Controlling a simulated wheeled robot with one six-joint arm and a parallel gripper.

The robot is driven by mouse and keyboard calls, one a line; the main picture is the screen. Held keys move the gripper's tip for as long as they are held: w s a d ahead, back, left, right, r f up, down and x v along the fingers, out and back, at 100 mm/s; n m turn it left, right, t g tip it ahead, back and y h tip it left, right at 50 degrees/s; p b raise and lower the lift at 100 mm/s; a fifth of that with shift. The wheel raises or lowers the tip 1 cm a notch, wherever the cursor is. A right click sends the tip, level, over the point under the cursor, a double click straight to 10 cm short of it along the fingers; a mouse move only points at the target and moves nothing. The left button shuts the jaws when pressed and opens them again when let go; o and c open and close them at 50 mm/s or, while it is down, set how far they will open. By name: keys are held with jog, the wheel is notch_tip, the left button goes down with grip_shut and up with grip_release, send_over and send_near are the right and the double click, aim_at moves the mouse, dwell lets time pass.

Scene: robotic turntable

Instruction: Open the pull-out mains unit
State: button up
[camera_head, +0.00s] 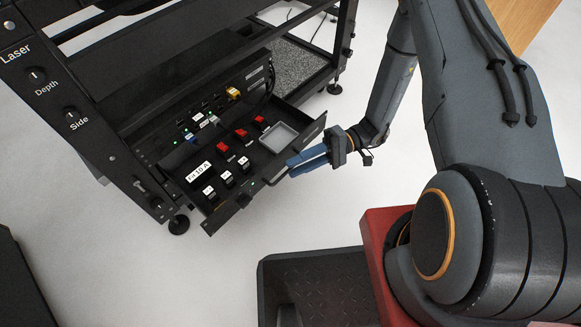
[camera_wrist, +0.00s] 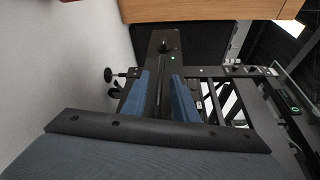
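The pull-out mains unit (camera_head: 238,160) is a dark drawer drawn well out of the black rack, low down. Red switches, black switches with white labels and a grey tray (camera_head: 279,138) show inside it. Its front panel (camera_head: 240,205) has a dark handle (camera_head: 270,184). My gripper (camera_head: 292,164), with blue fingers, is at the front panel by the handle. In the wrist view my gripper (camera_wrist: 159,85) has its two blue fingers on either side of a dark strip with a green light. A gap shows between the fingers, but I cannot tell whether they grip the handle.
The black rack (camera_head: 120,90) stands behind the drawer, with "Laser" knobs on its left post and a levelling foot (camera_head: 179,224) below. A wooden surface (camera_head: 520,22) is at the upper right.

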jog(key=v, duration=0.4)
jog(key=shift+w+d, duration=0.15)
jog(key=shift+d, duration=0.2)
